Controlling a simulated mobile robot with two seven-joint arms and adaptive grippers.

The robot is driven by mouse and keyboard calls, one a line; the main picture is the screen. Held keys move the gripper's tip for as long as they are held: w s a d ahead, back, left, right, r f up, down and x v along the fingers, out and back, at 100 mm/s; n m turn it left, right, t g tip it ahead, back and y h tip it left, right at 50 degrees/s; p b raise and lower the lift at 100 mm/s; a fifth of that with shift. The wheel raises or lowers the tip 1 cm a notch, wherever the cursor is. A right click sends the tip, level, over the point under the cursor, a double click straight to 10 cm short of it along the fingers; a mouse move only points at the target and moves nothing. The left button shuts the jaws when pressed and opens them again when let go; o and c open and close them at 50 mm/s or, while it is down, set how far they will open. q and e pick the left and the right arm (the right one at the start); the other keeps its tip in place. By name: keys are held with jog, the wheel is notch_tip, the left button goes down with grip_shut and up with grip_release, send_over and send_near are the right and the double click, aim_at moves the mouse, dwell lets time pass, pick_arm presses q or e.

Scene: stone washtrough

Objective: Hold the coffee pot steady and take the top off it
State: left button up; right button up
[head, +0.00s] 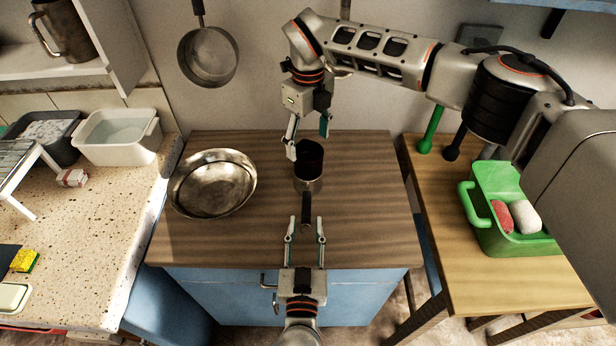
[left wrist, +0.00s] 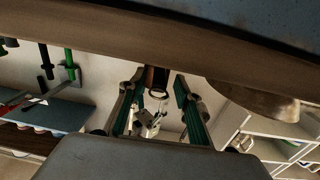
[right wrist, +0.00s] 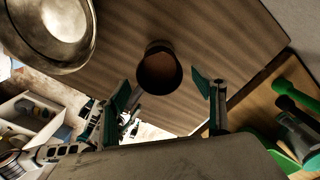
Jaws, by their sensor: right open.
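The coffee pot (head: 308,182) stands upright on the wooden cabinet top, with a metallic lower body and a dark top (head: 309,158). Its dark handle (head: 306,208) points toward the front edge. My left gripper (head: 305,226) is open, low in front of the pot, its fingers on either side of the handle's end without visibly gripping it. The left wrist view shows the dark handle (left wrist: 155,78) between the spread fingers. My right gripper (head: 308,138) is open just above and behind the pot. In the right wrist view the round dark top (right wrist: 158,70) lies between and beyond its fingertips.
A metal bowl (head: 213,184) stands left of the pot on the wooden cabinet top (head: 370,215). A speckled stone counter (head: 95,235) is on the left. A green basin (head: 510,235) stands on a wooden table at the right. A pan (head: 208,57) hangs on the wall behind.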

aim_at(306, 215)
pick_arm(q)
jog(key=shift+w+d, duration=0.1)
jog(key=shift+w, duration=3.1)
grip_shut()
